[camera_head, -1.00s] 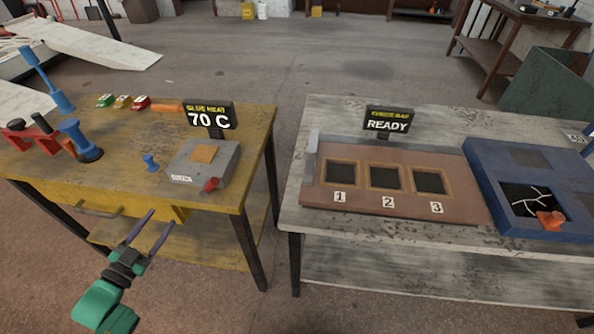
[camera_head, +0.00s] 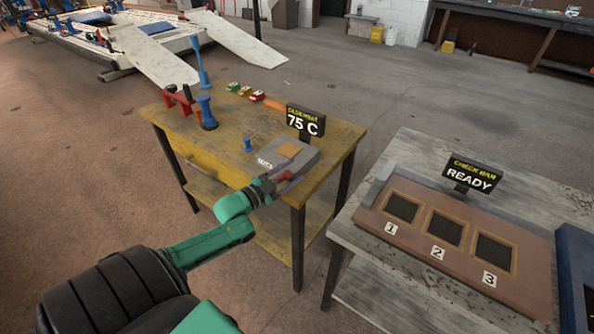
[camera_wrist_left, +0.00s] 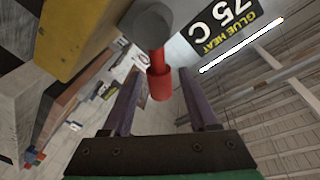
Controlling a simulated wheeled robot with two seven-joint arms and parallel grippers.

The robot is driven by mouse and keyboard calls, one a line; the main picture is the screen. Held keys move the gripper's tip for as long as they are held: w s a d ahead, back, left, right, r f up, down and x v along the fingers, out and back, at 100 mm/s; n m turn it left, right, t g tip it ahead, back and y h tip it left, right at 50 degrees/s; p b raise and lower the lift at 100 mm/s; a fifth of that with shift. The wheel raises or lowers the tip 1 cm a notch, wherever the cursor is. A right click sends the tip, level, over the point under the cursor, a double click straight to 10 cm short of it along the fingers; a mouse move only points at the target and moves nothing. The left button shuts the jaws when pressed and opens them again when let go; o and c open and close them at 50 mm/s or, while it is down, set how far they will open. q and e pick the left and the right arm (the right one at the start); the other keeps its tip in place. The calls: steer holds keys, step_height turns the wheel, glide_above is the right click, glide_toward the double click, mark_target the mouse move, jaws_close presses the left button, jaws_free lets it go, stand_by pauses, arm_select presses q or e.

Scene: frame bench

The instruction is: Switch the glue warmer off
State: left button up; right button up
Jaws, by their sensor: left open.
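The glue warmer (camera_head: 303,158) is a grey box with an orange block (camera_head: 289,149) on top, at the front right of the yellow bench. Its sign (camera_head: 305,121) reads 75 C; the sign also shows in the left wrist view (camera_wrist_left: 235,22). A red lever (camera_wrist_left: 160,82) sticks out of a dark round mount (camera_wrist_left: 148,22) on the warmer. My left gripper (camera_head: 284,184) is open at the warmer's front. In the left wrist view the lever appears between its two fingers, with gaps on both sides. My right gripper is not in view.
The yellow bench (camera_head: 225,135) also holds blue and red tools, a small blue knob (camera_head: 248,145) and small coloured blocks (camera_head: 245,91). To the right, a pale bench (camera_head: 355,240) carries a brown three-window board and a READY sign (camera_head: 470,176). A floor gap separates the benches.

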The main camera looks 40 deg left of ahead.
arm_select(q)
steer(key=shift+w+f, duration=0.15)
steer(key=shift+w, duration=1)
steer(key=shift+s, duration=0.1)
steer(key=shift+d, duration=0.1)
jaws_close()
